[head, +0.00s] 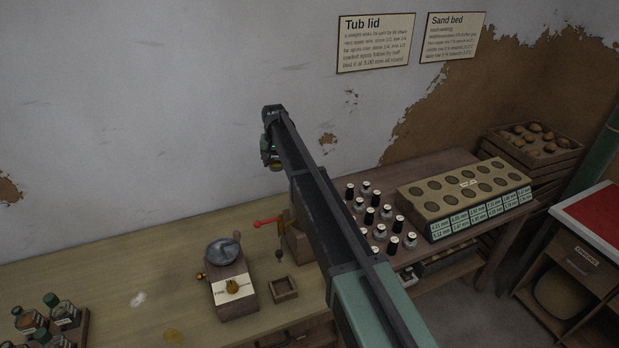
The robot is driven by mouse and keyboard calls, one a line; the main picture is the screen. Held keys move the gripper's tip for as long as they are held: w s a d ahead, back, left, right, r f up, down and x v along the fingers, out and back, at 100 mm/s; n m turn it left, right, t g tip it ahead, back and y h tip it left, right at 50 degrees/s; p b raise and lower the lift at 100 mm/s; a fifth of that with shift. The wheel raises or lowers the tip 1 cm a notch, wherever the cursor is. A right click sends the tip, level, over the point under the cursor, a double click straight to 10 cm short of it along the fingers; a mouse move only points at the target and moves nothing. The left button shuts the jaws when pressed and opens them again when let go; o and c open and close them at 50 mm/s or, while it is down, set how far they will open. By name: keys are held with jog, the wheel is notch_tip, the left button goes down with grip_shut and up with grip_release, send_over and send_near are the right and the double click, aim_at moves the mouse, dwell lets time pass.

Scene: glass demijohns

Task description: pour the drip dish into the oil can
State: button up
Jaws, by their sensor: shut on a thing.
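My gripper (271,154) is raised in front of the white wall, above the back of the bench, at the far end of my arm. It is shut on a small yellowish thing (277,167), which looks like the drip dish. The dish is small and dark here, so its tilt and contents cannot be told. No oil can can be told for sure; my arm hides part of the bench.
A red lever (268,223) and a small square wooden tray (283,289) are right of the block. Several bottles (65,312) stand at front left. The left bench is mostly clear.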

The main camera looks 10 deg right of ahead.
jog(key=shift+s+d+r+t+y+p, duration=0.2)
jog(key=shift+s+d+r+y+p, duration=0.1)
jog(key=shift+d+r+p, duration=0.15)
jog(key=shift+s+d+r+t+y+p, duration=0.2)
jog(key=shift+s+d+r+y+p, duration=0.1)
jog(key=shift+r, duration=0.2)
jog(key=shift+d, duration=0.15)
jog(key=shift+s+d+t+y, duration=0.1)
jog(key=shift+d+t+y, duration=0.05)
jog(key=shift+t+y, duration=0.2)
jog(key=shift+s+d+r+t+y+b, duration=0.2)
jog(key=shift+s+d+t+y+b, duration=0.2)
jog(key=shift+d+y, duration=0.25)
jog(key=shift+s+d+r+t+y+b, duration=0.15)
jog(key=shift+s+d+t+y+b, duration=0.25)
jog(key=shift+d+y, duration=0.3)
jog(key=shift+s+d+r+t+y+b, duration=0.2)
jog(key=shift+s+d+t+y+b, duration=0.2)
jog(key=shift+d+y, duration=0.25)
dwell(0.8)
jog(key=shift+s+d+r+t+y+b, duration=0.1)
jog(key=shift+s+d+t+y+b, duration=0.3)
jog(key=shift+y+b, duration=0.35)
dwell(0.7)
jog(key=shift+d+f+t+y+b, duration=0.15)
jog(key=shift+f+t+y+b, duration=0.4)
jog(key=shift+b, duration=1.05)
jog(key=shift+s+d+t+y+b, duration=0.15)
jog(key=shift+t+y+b, duration=0.15)
jog(key=shift+y+b, duration=0.4)
